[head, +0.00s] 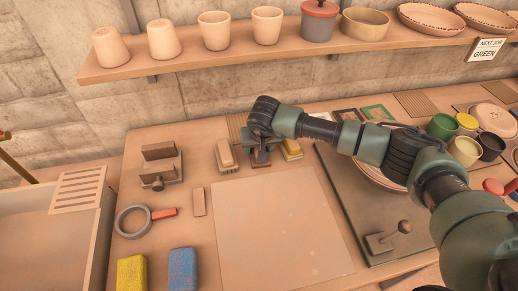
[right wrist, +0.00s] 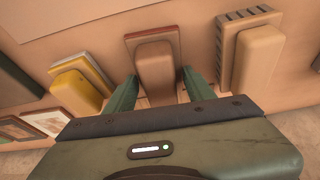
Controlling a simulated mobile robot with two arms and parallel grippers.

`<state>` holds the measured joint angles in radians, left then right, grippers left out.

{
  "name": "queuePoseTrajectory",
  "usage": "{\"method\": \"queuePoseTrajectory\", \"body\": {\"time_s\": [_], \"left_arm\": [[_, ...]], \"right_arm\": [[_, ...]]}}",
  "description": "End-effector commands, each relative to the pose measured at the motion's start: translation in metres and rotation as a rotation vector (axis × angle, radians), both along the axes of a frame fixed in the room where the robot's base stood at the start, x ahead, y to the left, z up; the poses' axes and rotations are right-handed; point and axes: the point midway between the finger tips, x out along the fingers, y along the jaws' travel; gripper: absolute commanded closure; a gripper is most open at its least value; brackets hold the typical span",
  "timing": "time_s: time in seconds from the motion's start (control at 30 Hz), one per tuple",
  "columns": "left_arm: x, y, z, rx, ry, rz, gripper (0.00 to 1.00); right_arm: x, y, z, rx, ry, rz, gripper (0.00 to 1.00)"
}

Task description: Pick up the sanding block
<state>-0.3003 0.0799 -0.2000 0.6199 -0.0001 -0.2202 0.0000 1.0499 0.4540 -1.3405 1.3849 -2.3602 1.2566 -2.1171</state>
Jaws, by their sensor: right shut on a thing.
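The sanding block (right wrist: 152,55) is a tan rounded grip on a flat reddish-brown base, in the middle of the right wrist view. In the head view its reddish base (head: 260,167) shows below my right gripper (head: 260,150), which hides most of it. In the right wrist view the two green fingers of my right gripper (right wrist: 158,78) stand on either side of the tan grip, shut on it. The block seems to be at the worktop, by the back edge of the pale board; I cannot tell whether it is lifted. My left gripper is not in view.
A brush-like block (head: 226,155) stands close on the left, a yellow-topped block (head: 291,150) close on the right. The pale board (head: 275,225) in front is bare. A shelf (head: 210,57) with pots runs above. Yellow (head: 132,272) and blue (head: 182,268) sponges lie at the front.

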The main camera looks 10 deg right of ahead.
Motion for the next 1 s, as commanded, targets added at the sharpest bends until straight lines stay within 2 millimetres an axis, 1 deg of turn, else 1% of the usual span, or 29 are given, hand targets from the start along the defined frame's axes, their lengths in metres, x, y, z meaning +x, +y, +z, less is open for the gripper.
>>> {"method": "queuePoseTrajectory", "body": {"time_s": [0.13,0.17,0.2,0.4,0.5,0.6,0.77,0.97,1.0], "left_arm": [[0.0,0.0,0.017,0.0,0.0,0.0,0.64],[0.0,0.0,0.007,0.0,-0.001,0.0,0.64],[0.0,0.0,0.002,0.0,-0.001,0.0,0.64],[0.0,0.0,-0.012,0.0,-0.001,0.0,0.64],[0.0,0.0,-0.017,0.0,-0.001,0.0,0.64],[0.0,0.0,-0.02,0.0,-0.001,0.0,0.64],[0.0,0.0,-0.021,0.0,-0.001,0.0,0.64],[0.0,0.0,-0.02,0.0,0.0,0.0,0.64],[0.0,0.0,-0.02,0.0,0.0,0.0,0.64]], "right_arm": [[0.0,0.001,0.011,0.003,0.001,-0.001,0.9],[0.002,0.001,0.013,0.003,-0.005,0.0,0.9],[0.002,0.001,0.021,0.002,-0.008,0.001,0.9],[0.002,0.001,0.064,0.001,-0.007,0.001,0.9],[0.001,0.0,0.083,0.001,-0.006,0.0,0.9],[0.001,0.0,0.096,0.001,-0.004,0.0,0.9],[0.0,0.0,0.105,0.001,-0.001,0.0,0.9],[0.0,0.0,0.106,0.001,0.0,0.0,0.9],[0.0,0.0,0.106,0.001,-0.001,0.0,0.52]]}}
